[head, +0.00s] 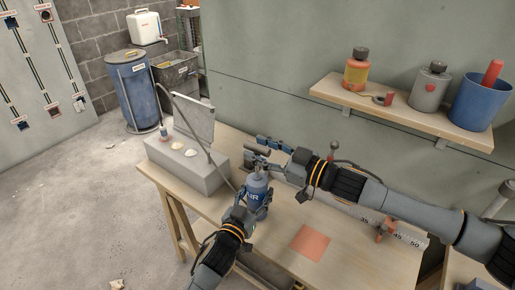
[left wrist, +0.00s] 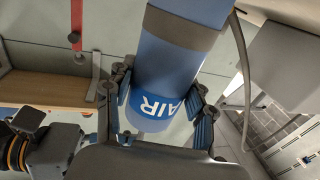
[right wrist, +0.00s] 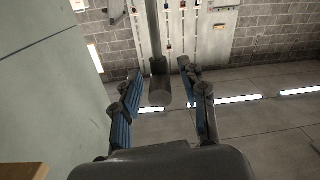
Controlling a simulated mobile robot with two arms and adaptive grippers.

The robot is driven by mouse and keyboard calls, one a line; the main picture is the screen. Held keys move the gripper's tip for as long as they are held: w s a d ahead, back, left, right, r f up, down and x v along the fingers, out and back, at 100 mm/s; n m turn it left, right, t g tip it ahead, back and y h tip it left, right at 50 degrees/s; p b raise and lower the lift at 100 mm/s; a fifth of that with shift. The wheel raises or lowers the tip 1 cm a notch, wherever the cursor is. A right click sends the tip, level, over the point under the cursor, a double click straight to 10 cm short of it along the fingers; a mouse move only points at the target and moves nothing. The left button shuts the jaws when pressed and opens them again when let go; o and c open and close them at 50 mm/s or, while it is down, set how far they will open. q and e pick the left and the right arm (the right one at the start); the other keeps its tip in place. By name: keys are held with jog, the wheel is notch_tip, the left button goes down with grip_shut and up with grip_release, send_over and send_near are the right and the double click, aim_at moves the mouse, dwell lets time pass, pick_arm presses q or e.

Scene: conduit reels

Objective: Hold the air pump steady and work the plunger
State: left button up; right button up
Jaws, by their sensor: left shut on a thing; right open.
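The air pump is a blue cylinder with a white AIR label (head: 254,196), upright on the workbench in the head view. My left gripper (head: 262,207) is shut around its body. The left wrist view shows the pump body (left wrist: 172,72) between my left fingers (left wrist: 163,108), at the label band. The plunger's dark grey crossbar handle (head: 258,156) is at the pump's top. My right gripper (head: 266,152) is open at the handle. In the right wrist view the handle's end (right wrist: 160,88) lies between the spread fingers (right wrist: 158,84), with gaps on both sides.
A grey box with a raised lid (head: 185,158) stands left of the pump, with a thin hose arching over it. A shelf (head: 400,112) holds bottles and a blue bucket.

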aim_at(257, 177)
jog(key=shift+w+a, duration=0.35)
jog(key=shift+a, duration=0.15)
grip_shut()
jog(key=shift+d+f, duration=0.1)
jog(key=shift+f, duration=3.6)
grip_release()
jog(key=shift+f, duration=0.1)
